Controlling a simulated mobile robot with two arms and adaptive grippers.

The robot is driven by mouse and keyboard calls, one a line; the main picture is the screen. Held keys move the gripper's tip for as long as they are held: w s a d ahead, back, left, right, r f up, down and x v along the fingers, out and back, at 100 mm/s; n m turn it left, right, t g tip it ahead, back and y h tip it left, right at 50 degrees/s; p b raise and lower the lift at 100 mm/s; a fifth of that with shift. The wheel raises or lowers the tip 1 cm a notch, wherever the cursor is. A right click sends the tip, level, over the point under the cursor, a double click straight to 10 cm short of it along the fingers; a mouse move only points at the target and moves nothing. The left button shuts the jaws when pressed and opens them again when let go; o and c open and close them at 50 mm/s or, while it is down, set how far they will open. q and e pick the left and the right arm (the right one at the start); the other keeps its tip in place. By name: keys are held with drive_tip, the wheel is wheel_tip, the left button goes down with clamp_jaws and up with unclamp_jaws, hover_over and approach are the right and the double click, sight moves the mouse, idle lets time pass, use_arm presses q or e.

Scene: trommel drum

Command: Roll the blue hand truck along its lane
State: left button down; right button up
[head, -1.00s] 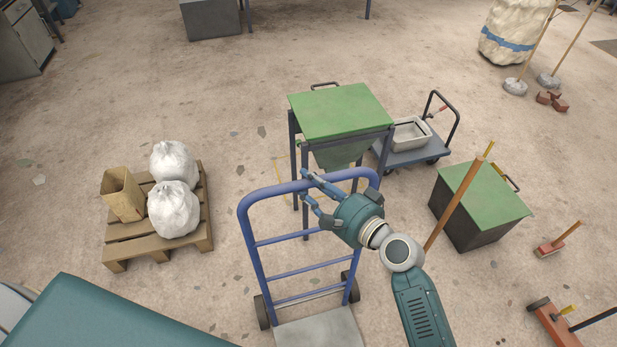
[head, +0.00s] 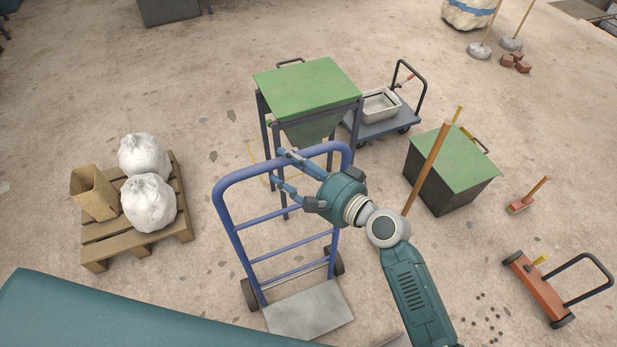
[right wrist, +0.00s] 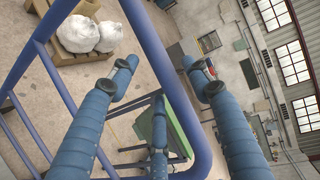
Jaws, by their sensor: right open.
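The blue hand truck (head: 282,272) stands upright on its two black wheels, with its grey toe plate (head: 308,308) toward me. My right gripper (head: 278,166) is open at the truck's curved top bar. My left gripper is not in view.
A green-topped hopper stand (head: 310,85) is just behind the truck. A pallet (head: 137,252) with white sacks lies left. A green-lidded bin (head: 455,165), a grey cart (head: 385,122) and a red trolley (head: 538,290) are right. Floor between pallet and truck is clear.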

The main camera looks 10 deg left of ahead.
drive_tip(key=v, duration=1)
drive_tip(key=shift+s+d, duration=0.2)
